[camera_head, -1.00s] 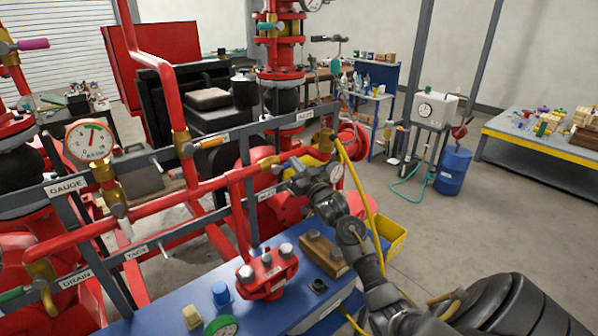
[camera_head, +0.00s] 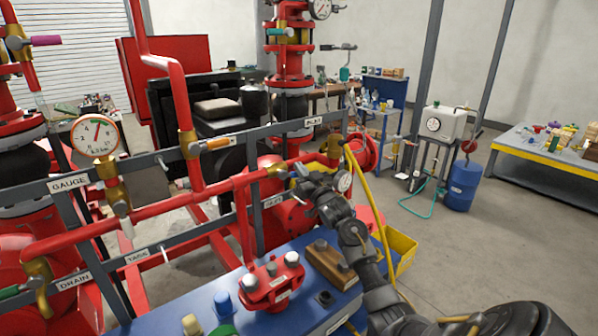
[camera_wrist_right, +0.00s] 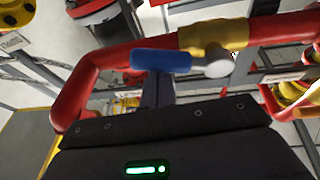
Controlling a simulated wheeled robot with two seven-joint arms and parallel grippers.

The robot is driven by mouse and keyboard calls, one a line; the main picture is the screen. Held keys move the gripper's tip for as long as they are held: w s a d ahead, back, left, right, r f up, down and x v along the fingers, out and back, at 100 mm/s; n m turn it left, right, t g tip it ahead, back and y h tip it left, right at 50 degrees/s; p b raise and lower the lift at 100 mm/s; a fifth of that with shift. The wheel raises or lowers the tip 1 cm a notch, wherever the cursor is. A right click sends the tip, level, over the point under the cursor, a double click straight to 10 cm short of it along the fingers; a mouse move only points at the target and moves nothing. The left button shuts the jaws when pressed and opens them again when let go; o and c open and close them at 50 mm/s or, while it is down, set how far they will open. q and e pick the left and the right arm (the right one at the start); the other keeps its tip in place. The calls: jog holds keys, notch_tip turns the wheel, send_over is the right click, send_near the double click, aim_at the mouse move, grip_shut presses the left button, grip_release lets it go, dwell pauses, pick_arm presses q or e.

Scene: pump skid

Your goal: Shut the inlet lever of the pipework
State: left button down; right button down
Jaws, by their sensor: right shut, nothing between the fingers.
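The inlet lever has a blue handle (camera_wrist_right: 160,60) and a pale round hub (camera_wrist_right: 218,67) on a brass valve body (camera_wrist_right: 205,38) in the right wrist view. The handle lies roughly along the red pipe (camera_wrist_right: 90,80). My right gripper (camera_wrist_right: 155,88) is shut and empty, with its fingertips right at the blue handle; I cannot tell whether they touch it. In the head view my right gripper (camera_head: 306,186) is at the right end of the red pipework, beside a brass fitting (camera_head: 278,171). It hides most of the lever there. My left gripper is not in view.
Grey label rails cross the pipework. A red flanged block (camera_head: 272,282) and a brown block (camera_head: 330,264) sit on the blue skid bench (camera_head: 240,320). Open floor lies to the right.

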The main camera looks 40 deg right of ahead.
jog(key=shift+f+b, duration=0.5)
jog(key=shift+f, duration=0.35)
jog(key=shift+a+f+b, duration=0.25)
jog(key=shift+f+b, duration=0.1)
jog(key=shift+f, duration=0.45)
jog(key=a+f, duration=0.2)
jog(key=a, duration=0.1)
jog(key=shift+f+b, duration=0.3)
jog(key=shift+f, duration=0.05)
jog(key=shift+d, duration=0.15)
jog(key=d+p+v, duration=0.1)
jog(key=p+v, duration=0.2)
jog(key=v, duration=0.5)
jog(key=shift+s, duration=0.45)
